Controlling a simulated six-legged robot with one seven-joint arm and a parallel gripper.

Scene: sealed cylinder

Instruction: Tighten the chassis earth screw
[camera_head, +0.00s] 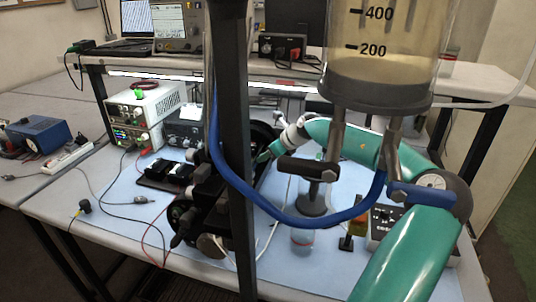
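My teal arm reaches in from the lower right, bends at a dark joint and runs left behind the cylinder's legs. My gripper (266,153) is at its far end, close to the dark post. It is small and partly hidden there, so I cannot tell whether its fingers are open or shut. It is beside a black apparatus (205,190) on the blue mat, which the post and a blue hose partly cover. I cannot tell whether it touches it. I cannot make out the earth screw or any driver in the gripper.
A clear graduated cylinder (380,50) on metal legs stands in front at right. A dark upright post (232,130) and a blue hose (285,216) cross the view. A power supply (140,112) stands at left. Loose cables lie on the blue mat (110,185).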

